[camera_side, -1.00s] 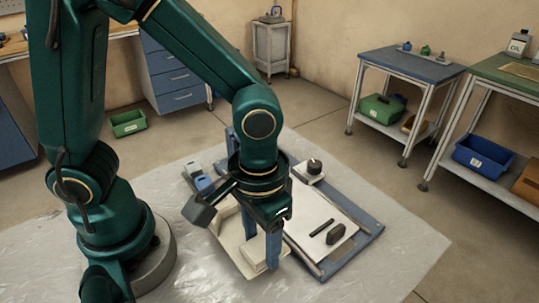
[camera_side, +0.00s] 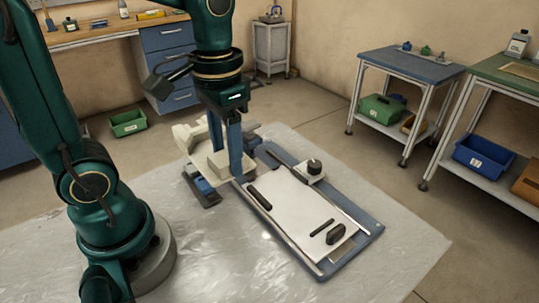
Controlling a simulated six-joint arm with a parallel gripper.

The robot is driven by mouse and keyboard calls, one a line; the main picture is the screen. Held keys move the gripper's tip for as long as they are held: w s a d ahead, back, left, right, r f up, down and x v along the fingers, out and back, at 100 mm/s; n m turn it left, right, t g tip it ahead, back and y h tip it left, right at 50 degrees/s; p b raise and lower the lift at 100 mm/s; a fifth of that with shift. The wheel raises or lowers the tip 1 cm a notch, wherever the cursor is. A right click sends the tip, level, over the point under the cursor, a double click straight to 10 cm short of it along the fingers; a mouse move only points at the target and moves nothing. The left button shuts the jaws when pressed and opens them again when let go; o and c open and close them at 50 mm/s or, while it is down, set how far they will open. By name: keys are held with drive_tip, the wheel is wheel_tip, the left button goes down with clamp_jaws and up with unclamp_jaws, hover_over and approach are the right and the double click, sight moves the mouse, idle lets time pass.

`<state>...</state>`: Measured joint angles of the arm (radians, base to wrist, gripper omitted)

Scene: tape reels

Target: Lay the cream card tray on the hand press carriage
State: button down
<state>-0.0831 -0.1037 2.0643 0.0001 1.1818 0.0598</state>
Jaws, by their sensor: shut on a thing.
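My gripper (camera_side: 227,152) is shut on the cream card tray (camera_side: 205,160), and its two blue-grey fingers point down. The tray is cream and partly hidden by the fingers. It appears in the picture at the upper left end of the hand press, over or beside some grey-blue press parts; whether it touches them I cannot tell. The hand press carriage (camera_side: 290,203) is a flat white bed between rails on a blue base. It lies to the right of my gripper and in front of it.
A dark bar (camera_side: 260,197) lies along the bed's left side. A thin black bar (camera_side: 322,227) and a dark block (camera_side: 335,238) lie at its near end. A black knob (camera_side: 314,167) stands at the far right. The grey sheet (camera_side: 235,268) in front is clear.

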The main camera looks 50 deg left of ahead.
wheel_tip(320, 180, up, 5)
drive_tip(key=shift+r, duration=0.1)
drive_tip(key=w+d, duration=0.3)
drive_tip(key=w, duration=0.2)
hover_over(312, 217)
drive_tip(key=shift+f, duration=7.8)
drive_tip(key=shift+f, duration=0.15)
drive_tip(key=shift+c, duration=1.3)
unclamp_jaws()
